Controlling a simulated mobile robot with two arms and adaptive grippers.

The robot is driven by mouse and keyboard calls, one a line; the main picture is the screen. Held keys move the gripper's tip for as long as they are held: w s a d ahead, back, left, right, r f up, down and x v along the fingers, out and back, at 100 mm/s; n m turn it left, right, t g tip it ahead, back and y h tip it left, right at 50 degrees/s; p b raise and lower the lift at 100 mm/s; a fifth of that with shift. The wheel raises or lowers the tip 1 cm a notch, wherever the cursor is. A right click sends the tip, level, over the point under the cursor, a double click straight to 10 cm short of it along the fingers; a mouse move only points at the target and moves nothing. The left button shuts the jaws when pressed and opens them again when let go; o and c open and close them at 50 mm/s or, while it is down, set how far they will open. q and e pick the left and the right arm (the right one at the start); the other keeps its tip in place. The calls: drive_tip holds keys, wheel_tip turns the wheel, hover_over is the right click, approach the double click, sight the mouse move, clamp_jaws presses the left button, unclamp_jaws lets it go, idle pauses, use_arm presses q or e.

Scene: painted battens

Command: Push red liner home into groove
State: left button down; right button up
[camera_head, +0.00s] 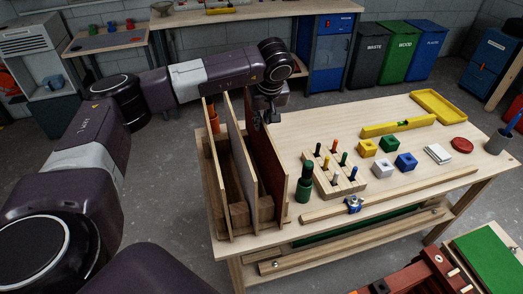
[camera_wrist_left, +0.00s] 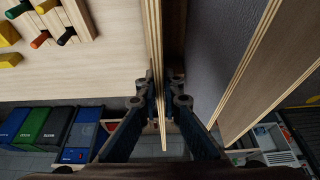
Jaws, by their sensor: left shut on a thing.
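The red liner (camera_head: 268,158) is a dark red upright panel on the right side of a wooden divider box (camera_head: 228,220) at the left of the bench. My left gripper (camera_head: 266,116) is at the liner's far upper end, with its arm arching over from the left. In the left wrist view, the fingers of my left gripper (camera_wrist_left: 161,95) are shut on a thin plywood-edged panel, the liner (camera_wrist_left: 154,40), one finger on each face. The groove is hidden, so I cannot tell how deep the liner sits. My right gripper is not in view.
Upright plywood panels (camera_head: 236,135) stand left of the liner. A dark green cylinder (camera_head: 304,183) stands close to its right. Further right are a peg block (camera_head: 335,175), coloured cubes (camera_head: 383,168), a yellow level (camera_head: 398,127) and a yellow tray (camera_head: 438,106).

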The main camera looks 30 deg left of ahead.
use_arm(q)
drive_tip(key=shift+w+r, duration=0.1)
drive_tip(key=shift+r, duration=0.05)
drive_tip(key=shift+r, duration=0.65)
wheel_tip(320, 180, up, 19)
drive_tip(key=b, duration=0.3)
drive_tip(key=shift+f, duration=0.2)
